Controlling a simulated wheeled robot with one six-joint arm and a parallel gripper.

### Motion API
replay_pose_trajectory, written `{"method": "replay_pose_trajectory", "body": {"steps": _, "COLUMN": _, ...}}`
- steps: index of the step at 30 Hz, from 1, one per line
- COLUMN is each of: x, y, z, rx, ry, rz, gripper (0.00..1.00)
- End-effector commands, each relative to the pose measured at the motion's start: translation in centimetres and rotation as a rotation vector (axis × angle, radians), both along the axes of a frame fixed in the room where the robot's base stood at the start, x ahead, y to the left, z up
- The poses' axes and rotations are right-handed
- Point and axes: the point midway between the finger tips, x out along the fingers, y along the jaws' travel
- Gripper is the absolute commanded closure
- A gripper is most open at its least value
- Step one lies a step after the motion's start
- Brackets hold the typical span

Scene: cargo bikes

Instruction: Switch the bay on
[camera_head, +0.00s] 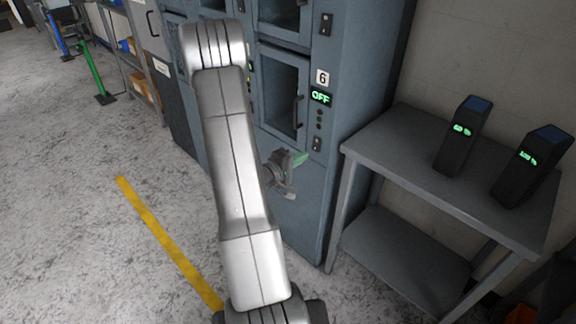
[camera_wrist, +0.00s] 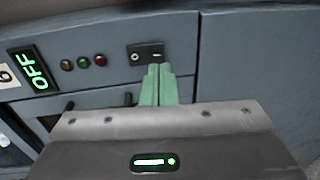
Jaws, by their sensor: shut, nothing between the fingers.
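The bay marked 6 has a display (camera_head: 320,97) reading OFF in green, and it also shows in the wrist view (camera_wrist: 35,69). In the wrist view, a small black rocker switch (camera_wrist: 146,55) with a round mark and a dash mark sits on the grey panel; in the head view it is below the lights (camera_head: 317,144). My gripper (camera_head: 303,158) is shut and empty, its green fingertips (camera_wrist: 160,70) at the switch's lower edge, near the dash side. Whether they touch it, I cannot tell.
Three small indicator lights (camera_wrist: 84,61) lie between display and switch. The bay's door (camera_head: 281,92) with its handle is shut. A grey table (camera_head: 400,160) with two black battery packs (camera_head: 462,135) stands at right. Open floor with a yellow line (camera_head: 165,240) lies at left.

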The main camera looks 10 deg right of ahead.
Motion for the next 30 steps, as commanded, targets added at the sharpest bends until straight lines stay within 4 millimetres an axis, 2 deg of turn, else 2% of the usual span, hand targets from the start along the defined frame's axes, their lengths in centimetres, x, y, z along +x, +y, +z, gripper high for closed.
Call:
{"method": "replay_pose_trajectory", "body": {"steps": 3, "x": 1.1, "y": -1.6, "z": -0.3, "rx": 0.000, "ry": -0.001, "rz": -0.003, "gripper": 1.00}}
{"method": "replay_pose_trajectory", "body": {"steps": 9, "x": 2.2, "y": -2.9, "z": -0.5, "rx": 0.000, "ry": -0.001, "rz": -0.001, "gripper": 1.00}}
{"method": "replay_pose_trajectory", "body": {"steps": 30, "x": 2.6, "y": -3.4, "z": -0.7, "rx": 0.000, "ry": 0.000, "rz": -0.001, "gripper": 1.00}}
